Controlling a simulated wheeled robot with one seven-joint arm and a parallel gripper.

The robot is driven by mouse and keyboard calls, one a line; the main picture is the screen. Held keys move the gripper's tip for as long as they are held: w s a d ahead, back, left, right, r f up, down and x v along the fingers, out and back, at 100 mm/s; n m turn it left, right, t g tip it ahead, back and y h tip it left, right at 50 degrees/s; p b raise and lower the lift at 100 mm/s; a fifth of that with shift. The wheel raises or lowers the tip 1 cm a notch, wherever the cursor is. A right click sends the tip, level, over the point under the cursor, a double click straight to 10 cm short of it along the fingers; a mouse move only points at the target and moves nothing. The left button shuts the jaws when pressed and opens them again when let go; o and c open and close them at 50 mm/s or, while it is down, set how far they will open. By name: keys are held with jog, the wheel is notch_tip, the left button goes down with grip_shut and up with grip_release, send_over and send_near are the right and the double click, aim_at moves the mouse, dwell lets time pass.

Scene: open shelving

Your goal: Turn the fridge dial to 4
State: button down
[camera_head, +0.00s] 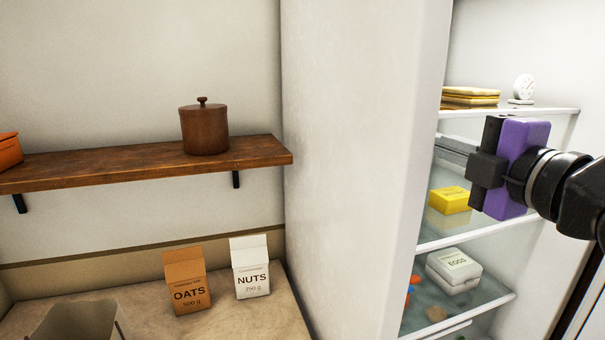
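The open fridge (365,150) stands at the right, its white side wall facing me and its shelves showing. A small white round piece with faint marks (523,87) stands upright on a base on the top shelf; it looks like a dial, but its numbers and setting are too small to read. My gripper (482,167), black with a purple body, is in front of the fridge shelves, below and a little left of the round piece and apart from it in the picture. It points left. Its fingertips are seen from a poor angle, so its opening is unclear.
Top fridge shelf (560,111) bears stacked yellowish slabs (470,97). Lower are a yellow box (450,200) and an egg carton (455,270). Left, a wooden shelf (110,168) holds a brown pot (204,130); oats (185,280) and nuts (250,267) cartons stand on the counter.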

jog(key=shift+x, duration=1.95)
jog(key=shift+a+f+b, duration=0.15)
jog(key=shift+a+b, duration=0.05)
jog(key=shift+b, duration=0.1)
jog(key=shift+f+b, duration=0.65)
jog(key=shift+b, duration=0.3)
jog(key=shift+d+r, duration=0.1)
jog(key=shift+d, duration=0.05)
jog(key=v, duration=0.6)
jog(key=shift+d+b, duration=0.4)
jog(key=shift+b, duration=0.05)
jog(key=shift+w, duration=0.15)
